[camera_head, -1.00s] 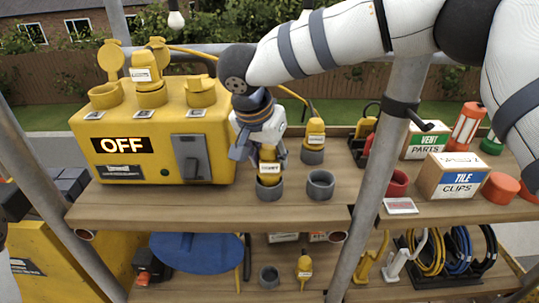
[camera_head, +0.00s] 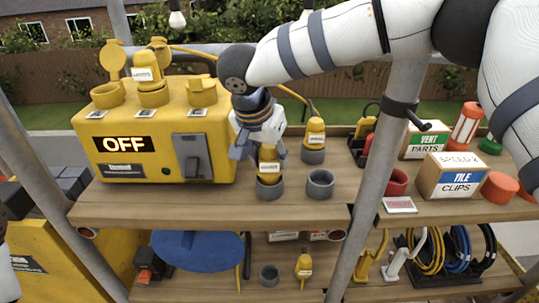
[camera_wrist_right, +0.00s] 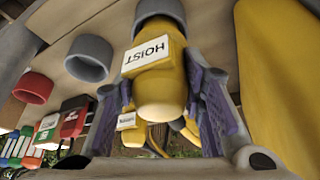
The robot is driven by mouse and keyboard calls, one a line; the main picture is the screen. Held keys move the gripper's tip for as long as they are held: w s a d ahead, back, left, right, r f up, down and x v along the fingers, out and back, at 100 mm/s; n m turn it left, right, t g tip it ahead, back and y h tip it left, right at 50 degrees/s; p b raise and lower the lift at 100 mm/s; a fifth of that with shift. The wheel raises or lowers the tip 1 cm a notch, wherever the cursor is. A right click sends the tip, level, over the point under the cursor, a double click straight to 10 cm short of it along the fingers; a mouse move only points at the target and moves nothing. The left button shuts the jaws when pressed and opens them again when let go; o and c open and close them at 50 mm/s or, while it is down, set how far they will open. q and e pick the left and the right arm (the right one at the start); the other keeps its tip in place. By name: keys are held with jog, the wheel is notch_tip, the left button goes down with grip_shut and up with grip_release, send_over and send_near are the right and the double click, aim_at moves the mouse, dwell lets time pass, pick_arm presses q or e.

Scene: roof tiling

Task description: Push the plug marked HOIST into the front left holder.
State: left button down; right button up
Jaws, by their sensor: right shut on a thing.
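The yellow plug marked HOIST (camera_wrist_right: 150,60) is between the fingers of my right gripper (camera_head: 262,150), which is shut on it. The plug stands upright with its lower end inside the front left holder (camera_head: 269,189), a grey cup on the upper shelf. In the wrist view the holder's grey rim (camera_wrist_right: 160,8) surrounds the plug's end. How deep the plug sits cannot be told. The front right holder (camera_head: 320,184) is empty. Another yellow plug (camera_head: 315,131) stands in a grey holder behind it. My left gripper does not show.
A yellow power box (camera_head: 160,130) reading OFF, with a plug in its top, stands at left. A scaffold pole (camera_head: 377,165) rises right of the holders. Beyond it are a red cup (camera_head: 396,183) and a TILE CLIPS box (camera_head: 452,178). The lower shelf holds another yellow plug (camera_head: 304,268).

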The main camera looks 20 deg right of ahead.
aim_at(266, 149)
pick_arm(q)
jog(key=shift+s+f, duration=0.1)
pick_arm(e)
jog(key=shift+f, duration=0.65)
jog(key=o, duration=1)
jog(key=v, duration=0.3)
jog(key=shift+r+p, duration=0.25)
jog(key=shift+p, duration=0.15)
jog(key=shift+v, duration=1.15)
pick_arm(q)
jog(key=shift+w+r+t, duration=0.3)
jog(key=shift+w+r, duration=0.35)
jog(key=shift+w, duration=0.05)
pick_arm(e)
jog(key=v, duration=0.5)
jog(key=shift+r, duration=0.1)
